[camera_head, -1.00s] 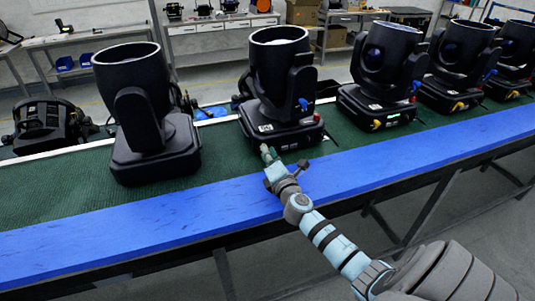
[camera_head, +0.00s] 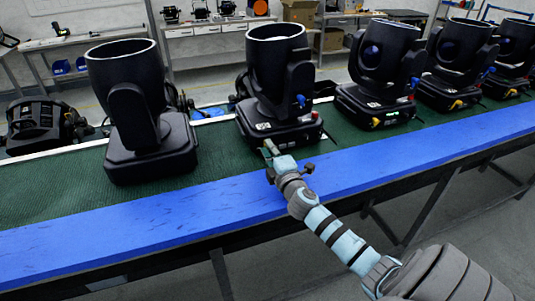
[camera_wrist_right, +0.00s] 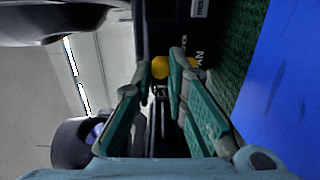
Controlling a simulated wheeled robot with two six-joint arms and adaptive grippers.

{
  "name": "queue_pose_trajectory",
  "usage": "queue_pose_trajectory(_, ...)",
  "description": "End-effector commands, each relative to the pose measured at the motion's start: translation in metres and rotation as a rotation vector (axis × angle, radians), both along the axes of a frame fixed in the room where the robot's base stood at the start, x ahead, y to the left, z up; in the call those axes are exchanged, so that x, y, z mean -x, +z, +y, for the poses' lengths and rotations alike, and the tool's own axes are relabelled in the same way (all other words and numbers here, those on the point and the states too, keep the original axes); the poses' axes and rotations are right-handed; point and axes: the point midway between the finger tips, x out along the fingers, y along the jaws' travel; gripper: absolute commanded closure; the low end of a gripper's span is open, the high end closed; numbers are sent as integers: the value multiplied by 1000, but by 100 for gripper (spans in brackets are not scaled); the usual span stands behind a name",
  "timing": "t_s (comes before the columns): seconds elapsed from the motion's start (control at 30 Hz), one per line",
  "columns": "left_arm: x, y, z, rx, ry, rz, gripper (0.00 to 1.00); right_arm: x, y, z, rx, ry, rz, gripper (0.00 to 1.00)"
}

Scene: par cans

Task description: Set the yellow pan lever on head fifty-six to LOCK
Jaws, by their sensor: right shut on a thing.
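The moving head (camera_head: 277,88) stands upright on the green mat, second from the left in the head view. Its number is too small to read. My right gripper (camera_head: 271,148) is at the front of its base. In the right wrist view, the gripper (camera_wrist_right: 160,70) is shut on the yellow pan lever (camera_wrist_right: 160,67), whose rounded yellow end shows between the fingertips. The word PAN (camera_wrist_right: 198,62) is printed beside it, sideways. The fingers hide part of the lever, so I cannot tell its setting. My left gripper is not in view.
Another black moving head (camera_head: 143,110) stands to the left, and several more, such as this one (camera_head: 380,75), stand to the right. A blue strip (camera_head: 130,232) runs along the front edge of the green-matted bench (camera_head: 55,185). A black fixture (camera_head: 45,125) sits behind at the left.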

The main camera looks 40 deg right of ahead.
Motion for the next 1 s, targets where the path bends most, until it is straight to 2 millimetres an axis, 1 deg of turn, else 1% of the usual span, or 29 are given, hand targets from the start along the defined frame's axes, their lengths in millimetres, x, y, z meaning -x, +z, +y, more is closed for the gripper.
queue_pose_trajectory(0.03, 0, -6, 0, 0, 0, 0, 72, 1, -3, -1, -38, 1, -13, 100)
queue_pose_trajectory(0.1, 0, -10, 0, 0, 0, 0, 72, 1, -4, -3, -99, 1, -35, 100)
queue_pose_trajectory(0.3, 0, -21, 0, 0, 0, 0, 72, 3, -5, -8, -265, 1, -91, 100)
queue_pose_trajectory(0.5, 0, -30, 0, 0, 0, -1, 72, 5, -6, -12, -395, 0, -136, 100)
queue_pose_trajectory(0.73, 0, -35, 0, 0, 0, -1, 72, 5, -7, -14, -485, 0, -166, 100)
queue_pose_trajectory(1.0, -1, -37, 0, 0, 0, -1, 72, 6, -7, -15, -519, 0, -177, 100)
